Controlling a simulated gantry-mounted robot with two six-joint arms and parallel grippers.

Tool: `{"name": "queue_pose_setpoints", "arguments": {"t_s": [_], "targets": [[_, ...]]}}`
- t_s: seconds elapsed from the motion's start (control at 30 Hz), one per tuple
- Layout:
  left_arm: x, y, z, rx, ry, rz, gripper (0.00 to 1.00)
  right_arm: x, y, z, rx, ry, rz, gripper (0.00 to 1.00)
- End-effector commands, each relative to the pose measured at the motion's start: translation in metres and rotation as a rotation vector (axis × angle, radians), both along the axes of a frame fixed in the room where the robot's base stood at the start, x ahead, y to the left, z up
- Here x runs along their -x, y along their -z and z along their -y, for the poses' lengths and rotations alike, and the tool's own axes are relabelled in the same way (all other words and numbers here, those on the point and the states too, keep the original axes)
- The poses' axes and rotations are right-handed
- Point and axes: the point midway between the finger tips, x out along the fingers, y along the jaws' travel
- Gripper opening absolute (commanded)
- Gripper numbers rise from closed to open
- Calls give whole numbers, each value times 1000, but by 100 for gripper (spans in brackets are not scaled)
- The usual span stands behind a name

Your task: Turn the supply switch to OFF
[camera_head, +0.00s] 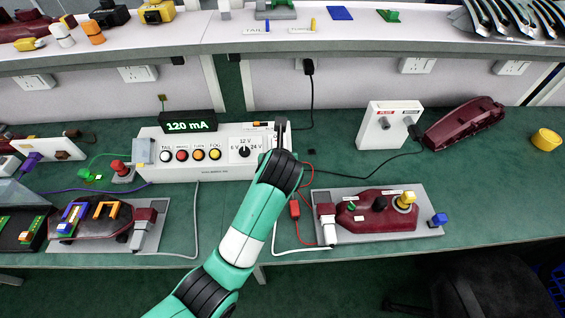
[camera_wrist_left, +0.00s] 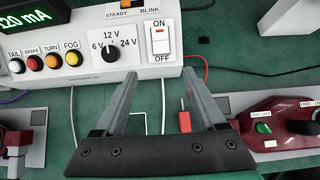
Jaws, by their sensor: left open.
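The power supply box (camera_head: 200,172) stands on the green bench with a lit display (camera_head: 188,125) reading 120 mA. In the left wrist view the supply switch (camera_wrist_left: 161,40) is a white rocker on the box's right end, marked ON above and OFF below. In the head view my left gripper (camera_head: 282,130) largely hides the switch. My right gripper is not in view.
A voltage knob (camera_wrist_left: 112,50) and several coloured buttons sit left of the switch. A lamp board (camera_head: 378,215) lies front right, another (camera_head: 145,240) front left. A white terminal box (camera_head: 390,125) stands right of the supply. Red and white cables run close by the gripper.

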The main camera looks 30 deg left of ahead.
Motion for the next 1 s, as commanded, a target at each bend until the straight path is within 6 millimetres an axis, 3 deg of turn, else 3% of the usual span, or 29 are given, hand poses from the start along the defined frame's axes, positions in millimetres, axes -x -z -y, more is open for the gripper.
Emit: {"name": "queue_pose_setpoints", "arguments": {"t_s": [0.23, 0.6, 1.0], "targets": [[-8, 9, -5, -2, -1, 0, 72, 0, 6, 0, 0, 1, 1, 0], [-55, 66, -32, 0, -1, 1, 72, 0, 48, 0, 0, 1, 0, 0], [-72, 79, -41, 0, 0, 3, 72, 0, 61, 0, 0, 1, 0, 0]]}}
